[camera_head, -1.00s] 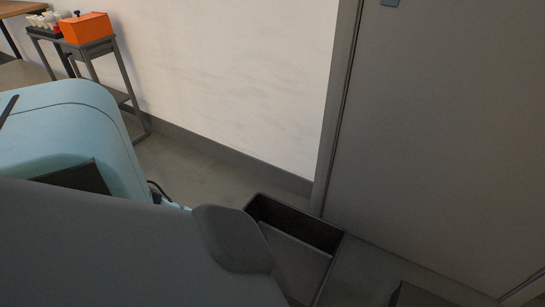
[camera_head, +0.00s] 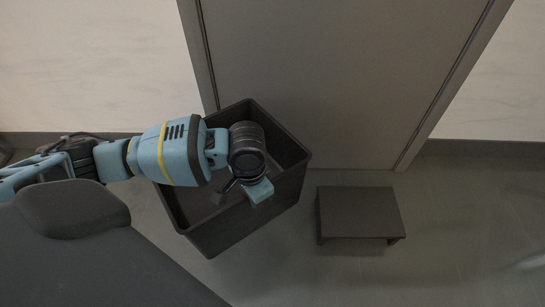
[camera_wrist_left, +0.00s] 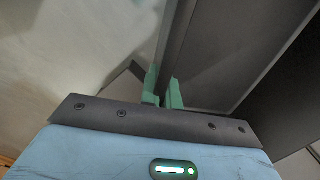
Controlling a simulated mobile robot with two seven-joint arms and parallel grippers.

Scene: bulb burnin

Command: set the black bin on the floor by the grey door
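The black bin (camera_head: 285,190) is in the middle of the head view, upright with its open top facing up, close in front of the grey door (camera_head: 340,70). I cannot tell for sure whether its base touches the floor. My left gripper (camera_head: 250,190) reaches over the bin from the left and is at its near rim. In the left wrist view, the two green fingers (camera_wrist_left: 163,95) are close together on either side of the bin's wall (camera_wrist_left: 180,35), apparently pinching it. The fingertips are partly hidden in the head view. My right gripper is not in view.
A low dark step stool (camera_head: 360,212) stands right of the bin, with a narrow gap between them. Bare floor (camera_head: 470,215) lies further right. A pale wall (camera_head: 80,70) with a dark baseboard runs left of the door frame.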

